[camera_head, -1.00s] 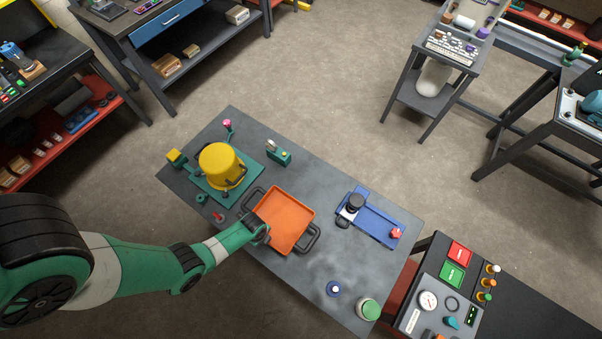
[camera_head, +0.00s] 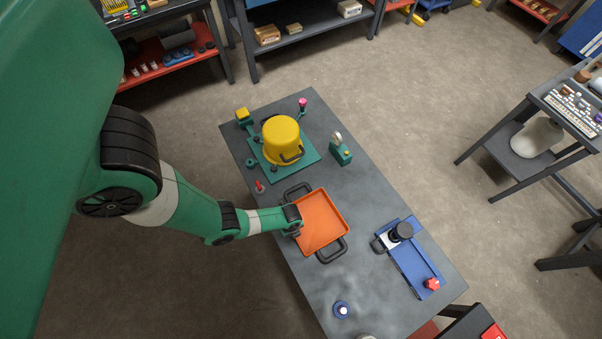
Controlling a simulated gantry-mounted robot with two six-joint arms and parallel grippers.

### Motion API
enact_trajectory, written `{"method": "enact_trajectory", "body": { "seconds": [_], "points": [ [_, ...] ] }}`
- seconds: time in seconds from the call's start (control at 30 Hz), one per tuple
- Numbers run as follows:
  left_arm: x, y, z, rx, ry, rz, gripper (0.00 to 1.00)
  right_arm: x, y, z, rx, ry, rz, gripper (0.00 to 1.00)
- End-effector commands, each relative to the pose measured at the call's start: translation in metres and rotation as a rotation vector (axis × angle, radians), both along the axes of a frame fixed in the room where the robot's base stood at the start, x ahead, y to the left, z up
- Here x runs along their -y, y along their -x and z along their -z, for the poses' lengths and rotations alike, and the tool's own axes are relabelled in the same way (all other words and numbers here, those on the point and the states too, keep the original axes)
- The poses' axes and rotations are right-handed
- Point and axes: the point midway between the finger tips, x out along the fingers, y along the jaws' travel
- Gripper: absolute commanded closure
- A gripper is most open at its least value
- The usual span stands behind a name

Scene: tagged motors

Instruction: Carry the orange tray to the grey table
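The orange tray (camera_head: 324,222) is a shallow, empty, square tray with a dark handle on its upper side and another on its lower side. It rests on a dark grey table (camera_head: 352,181), near that table's left edge. My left gripper (camera_head: 293,224) is at the tray's left rim, touching or just over it. Its fingers are too small and hidden to tell whether they are open or shut on the rim. My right gripper is not in view. Another grey table (camera_head: 578,116) stands at the right edge, with small items on top.
A yellow pot (camera_head: 281,140) on a green base and a small green device (camera_head: 340,152) stand above the tray. Floor (camera_head: 430,110) is clear between the tables. Shelved benches line the back.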

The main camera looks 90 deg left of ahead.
Motion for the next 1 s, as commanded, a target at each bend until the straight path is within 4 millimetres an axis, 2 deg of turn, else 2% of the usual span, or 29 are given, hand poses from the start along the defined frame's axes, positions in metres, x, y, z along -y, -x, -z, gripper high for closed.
{"method": "enact_trajectory", "body": {
  "seconds": [0.33,0.5,0.53,0.83,1.0],
  "points": [
    [-0.001,-0.002,0.004,0.005,-0.002,0.0,1.0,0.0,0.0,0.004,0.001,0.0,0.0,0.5],
    [0.0,-0.001,0.003,0.002,-0.001,0.0,0.68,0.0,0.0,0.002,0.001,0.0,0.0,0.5],
    [0.0,-0.001,0.003,0.002,-0.001,0.0,0.65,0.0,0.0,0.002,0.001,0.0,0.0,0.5],
    [0.0,-0.001,0.001,0.002,-0.001,0.0,0.65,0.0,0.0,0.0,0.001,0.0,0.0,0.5],
    [0.0,-0.002,-0.021,0.002,-0.001,0.003,0.65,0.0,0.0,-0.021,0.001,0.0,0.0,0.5]
  ]
}}
